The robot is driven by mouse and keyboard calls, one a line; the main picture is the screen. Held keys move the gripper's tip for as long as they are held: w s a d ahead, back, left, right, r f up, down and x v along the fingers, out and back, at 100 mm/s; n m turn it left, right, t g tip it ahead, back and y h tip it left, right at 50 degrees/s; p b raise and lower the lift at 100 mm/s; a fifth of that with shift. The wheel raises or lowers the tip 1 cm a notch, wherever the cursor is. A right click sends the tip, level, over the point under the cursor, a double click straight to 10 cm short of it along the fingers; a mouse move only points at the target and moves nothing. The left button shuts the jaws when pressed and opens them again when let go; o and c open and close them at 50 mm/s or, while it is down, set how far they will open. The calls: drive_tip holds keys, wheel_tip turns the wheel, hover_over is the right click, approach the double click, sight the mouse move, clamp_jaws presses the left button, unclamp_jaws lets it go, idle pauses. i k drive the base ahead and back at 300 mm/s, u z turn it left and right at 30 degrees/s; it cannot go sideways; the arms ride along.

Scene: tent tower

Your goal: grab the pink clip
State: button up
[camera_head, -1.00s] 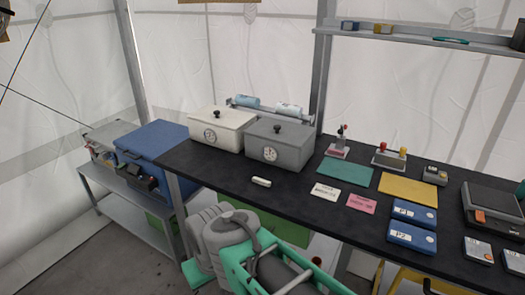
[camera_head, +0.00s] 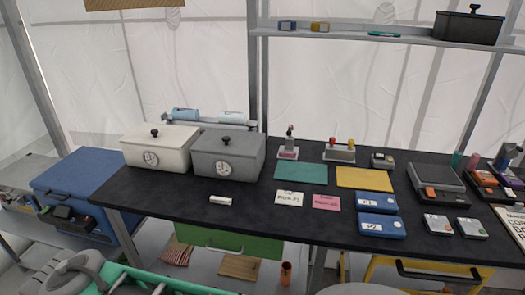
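I cannot pick out a pink clip for certain in the head view. The pink things I see are a small pink card (camera_head: 326,202) with writing, lying flat on the black table, and a small stand with a pinkish base (camera_head: 288,153) and a dark upright piece behind the teal mat. Grey and teal parts of my own body show at the bottom left. My gripper's fingers are not in view.
The black table (camera_head: 150,205) bears a white box (camera_head: 160,150), a grey box (camera_head: 228,160), a teal mat (camera_head: 300,172), a yellow mat (camera_head: 364,178), blue cases (camera_head: 381,226) and a scale (camera_head: 437,178). A shelf (camera_head: 345,33) hangs above. A blue cooler (camera_head: 80,190) stands left.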

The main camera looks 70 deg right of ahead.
sight(281, 153)
drive_tip(key=i, duration=1.05)
drive_tip(key=z, duration=2.05)
